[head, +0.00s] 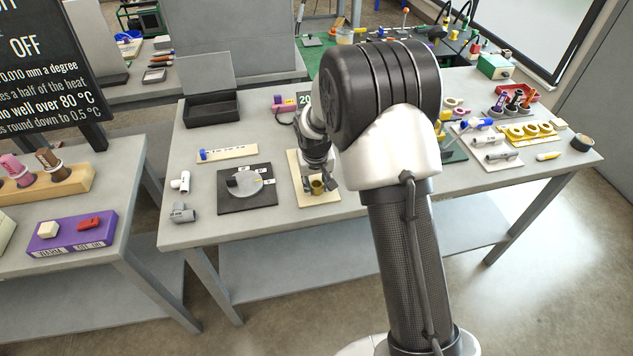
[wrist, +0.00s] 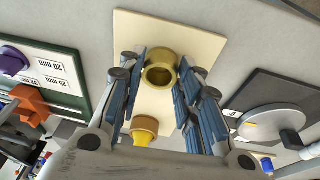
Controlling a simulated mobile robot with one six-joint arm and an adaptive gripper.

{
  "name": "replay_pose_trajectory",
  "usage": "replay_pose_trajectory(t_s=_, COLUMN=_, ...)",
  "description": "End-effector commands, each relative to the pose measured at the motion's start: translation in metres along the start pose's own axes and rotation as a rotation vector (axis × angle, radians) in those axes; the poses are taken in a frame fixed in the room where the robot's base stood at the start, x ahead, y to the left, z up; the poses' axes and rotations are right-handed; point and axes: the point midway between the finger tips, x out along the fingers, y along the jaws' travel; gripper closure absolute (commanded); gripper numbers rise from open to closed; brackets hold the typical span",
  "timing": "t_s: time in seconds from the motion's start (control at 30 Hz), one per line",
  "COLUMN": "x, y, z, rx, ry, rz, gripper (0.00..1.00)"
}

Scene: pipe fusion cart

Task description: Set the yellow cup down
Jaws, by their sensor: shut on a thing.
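The yellow cup (wrist: 161,70) is a short ring-shaped piece with a dark round hollow. In the wrist view it is between the fingertips of my gripper (wrist: 160,74), which is shut on it. In the head view the cup (head: 317,187) shows at the end of my gripper (head: 320,190), over the cream board (head: 325,203). The board also lies behind the cup in the wrist view (wrist: 140,30). I cannot tell whether the cup touches the board. A second yellow piece (wrist: 145,128) shows at the board's edge nearer my palm, partly hidden by my gripper.
Left of the cream board is a dark plate with a grey disc (head: 246,187). Grey and white pipe fittings (head: 182,213) lie near the table's left edge. An open black box (head: 212,110) stands behind. Right of my arm are trays with fittings (head: 495,155).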

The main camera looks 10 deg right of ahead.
Motion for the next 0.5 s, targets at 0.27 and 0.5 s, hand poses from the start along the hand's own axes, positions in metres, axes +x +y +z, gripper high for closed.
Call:
replay_pose_trajectory(t_s=0.27, x=0.0016, y=-0.0001, z=0.0006, rx=0.0, ry=-0.001, rz=0.0, gripper=0.53)
replay_pose_trajectory(t_s=0.5, x=0.0016, y=-0.0001, z=0.0006, rx=0.0, ry=-0.001, rz=0.0, gripper=0.48)
